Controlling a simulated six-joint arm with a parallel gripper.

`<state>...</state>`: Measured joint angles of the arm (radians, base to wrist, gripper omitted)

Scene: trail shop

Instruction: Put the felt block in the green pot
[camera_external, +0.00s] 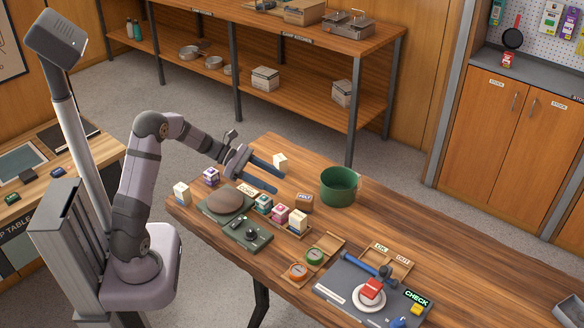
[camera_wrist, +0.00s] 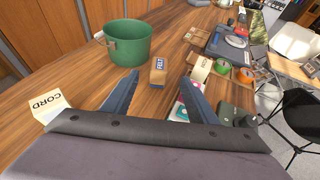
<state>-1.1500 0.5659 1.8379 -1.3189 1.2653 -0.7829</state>
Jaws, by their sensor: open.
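The green pot (camera_external: 340,187) stands on the wooden table, right of my gripper; in the wrist view it (camera_wrist: 128,45) is at the upper left. It looks empty from the outside view, though its floor is partly hidden. In the wrist view the felt block (camera_wrist: 158,75) lies beyond and between the fingertips. My gripper (camera_external: 272,178) is open and empty, its blue fingers apart, left of the pot and block.
A cream box marked CORD (camera_wrist: 48,107) is near my left finger. Several small boxes (camera_external: 281,213) sit in a tray close to the felt block, beside a scale with a brown dome (camera_external: 226,201). Orange and green tape rolls (camera_external: 315,255) lie further right. Table right of the pot is clear.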

